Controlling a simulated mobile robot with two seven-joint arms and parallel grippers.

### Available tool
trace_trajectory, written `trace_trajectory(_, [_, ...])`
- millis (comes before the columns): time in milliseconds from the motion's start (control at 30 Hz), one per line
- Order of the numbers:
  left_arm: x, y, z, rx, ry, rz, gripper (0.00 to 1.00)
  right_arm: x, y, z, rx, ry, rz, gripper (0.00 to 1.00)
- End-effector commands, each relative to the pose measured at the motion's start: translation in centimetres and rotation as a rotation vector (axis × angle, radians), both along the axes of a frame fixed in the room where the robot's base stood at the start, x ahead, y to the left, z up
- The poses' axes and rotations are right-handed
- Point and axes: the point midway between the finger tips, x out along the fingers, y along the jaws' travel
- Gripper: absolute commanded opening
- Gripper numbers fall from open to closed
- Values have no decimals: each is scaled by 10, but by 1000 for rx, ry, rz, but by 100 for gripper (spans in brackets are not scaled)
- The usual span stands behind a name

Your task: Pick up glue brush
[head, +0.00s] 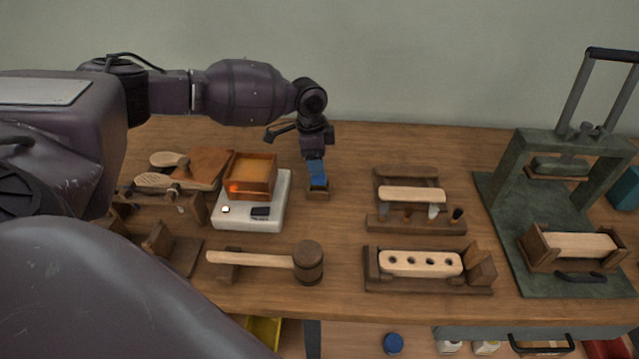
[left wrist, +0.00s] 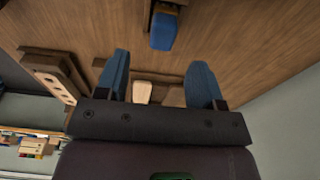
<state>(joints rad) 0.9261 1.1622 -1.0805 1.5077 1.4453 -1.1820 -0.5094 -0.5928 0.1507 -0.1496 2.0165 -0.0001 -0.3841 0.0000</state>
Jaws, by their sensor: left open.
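A blue piece, apparently the glue brush's handle (left wrist: 163,31), stands at a small wooden stand (head: 318,191) behind the middle of the table. Its bristles cannot be made out. My left gripper (head: 316,166) points down just above that stand in the head view, its blue fingers hiding part of what is there. In the left wrist view, the left gripper (left wrist: 160,78) is open with blue fingers wide apart and nothing held between them. The blue handle shows apart from the fingers, toward the top of that view. My right gripper is not in view.
A white hotplate (head: 250,218) carrying an orange-lined wooden box (head: 251,178) stands just left of the stand. A mallet (head: 307,263) lies in front. Brush-block holders (head: 416,225) stand right, and a green press (head: 505,245) farther right. Bare table lies between stand and holders.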

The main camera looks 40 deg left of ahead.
Motion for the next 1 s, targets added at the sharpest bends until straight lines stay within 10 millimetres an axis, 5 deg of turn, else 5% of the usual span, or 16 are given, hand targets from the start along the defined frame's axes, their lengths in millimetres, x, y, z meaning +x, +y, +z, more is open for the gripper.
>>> trace_trajectory(600, [4, -3, -61, 0, 2, 0, 62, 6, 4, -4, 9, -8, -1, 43])
trace_trajectory(833, [4, -2, -61, 0, -1, 1, 62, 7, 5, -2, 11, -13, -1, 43])
trace_trajectory(1000, [4, -2, -61, 0, 0, 1, 37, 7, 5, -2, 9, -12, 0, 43])
